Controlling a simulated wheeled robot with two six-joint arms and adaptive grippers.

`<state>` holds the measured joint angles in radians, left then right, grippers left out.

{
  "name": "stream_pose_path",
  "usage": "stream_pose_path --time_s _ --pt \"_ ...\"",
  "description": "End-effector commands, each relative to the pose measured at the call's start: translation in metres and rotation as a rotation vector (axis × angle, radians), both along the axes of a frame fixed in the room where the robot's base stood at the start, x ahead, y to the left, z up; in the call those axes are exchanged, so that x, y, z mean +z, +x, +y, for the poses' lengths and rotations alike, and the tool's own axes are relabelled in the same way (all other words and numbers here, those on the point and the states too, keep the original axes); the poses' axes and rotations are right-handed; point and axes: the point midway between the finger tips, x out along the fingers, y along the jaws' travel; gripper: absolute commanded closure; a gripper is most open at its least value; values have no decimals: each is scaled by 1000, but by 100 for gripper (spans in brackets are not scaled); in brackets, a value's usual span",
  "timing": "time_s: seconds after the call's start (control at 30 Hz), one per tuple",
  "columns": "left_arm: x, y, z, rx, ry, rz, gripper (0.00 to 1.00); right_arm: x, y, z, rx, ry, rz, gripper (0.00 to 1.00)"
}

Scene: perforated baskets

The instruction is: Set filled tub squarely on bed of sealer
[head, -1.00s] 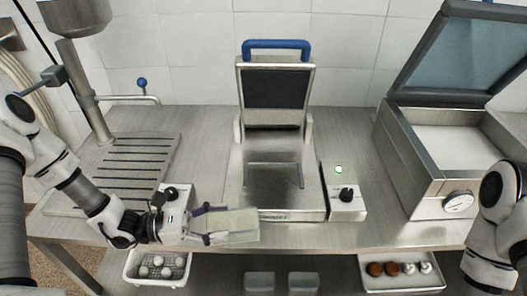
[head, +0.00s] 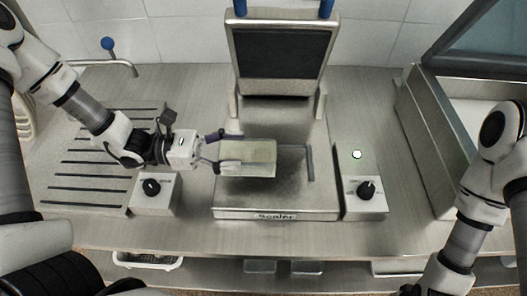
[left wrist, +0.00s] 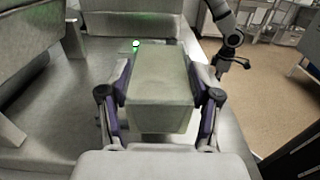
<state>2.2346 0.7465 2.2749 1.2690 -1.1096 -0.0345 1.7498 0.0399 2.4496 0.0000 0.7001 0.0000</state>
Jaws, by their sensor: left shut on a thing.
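The tub (head: 249,157) is a pale greenish rectangular block shape in the head view, over the left part of the sealer's bed. My left gripper (head: 222,155) is shut on its left end. In the left wrist view the tub (left wrist: 160,85) sits between the two fingers of my left gripper (left wrist: 160,108). Whether the tub touches the bed cannot be told. The sealer (head: 274,214) has its lid raised, with a dark inner panel (head: 279,56). A frame outline on the bed (head: 310,163) shows right of the tub.
A control box with a knob (head: 366,196) and a light stands right of the sealer; another knob box (head: 156,193) stands left. A slotted drain board (head: 95,150) and a steel open-lidded machine (head: 425,130) flank them. A basket (head: 147,260) sits below.

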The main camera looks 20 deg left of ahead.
Motion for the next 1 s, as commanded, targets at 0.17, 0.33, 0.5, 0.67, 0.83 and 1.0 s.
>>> stream_pose_path --time_s 0.17,0.33,0.5,0.67,0.83,1.0 --pt "-3 30 -26 -6 6 1 88 3 0 0 0 0 0 100" --pt "-5 54 -44 -3 2 -2 88 8 0 0 0 0 0 100" --pt "-24 57 -48 -1 -1 4 88 15 0 0 0 0 0 100" --pt "-41 58 -47 0 -2 -1 88 19 0 0 0 0 0 100" --pt "-41 58 -47 0 -2 -2 88 17 0 0 0 0 0 100" --pt "-46 58 -47 0 -1 0 34 12 0 0 0 0 1 100"
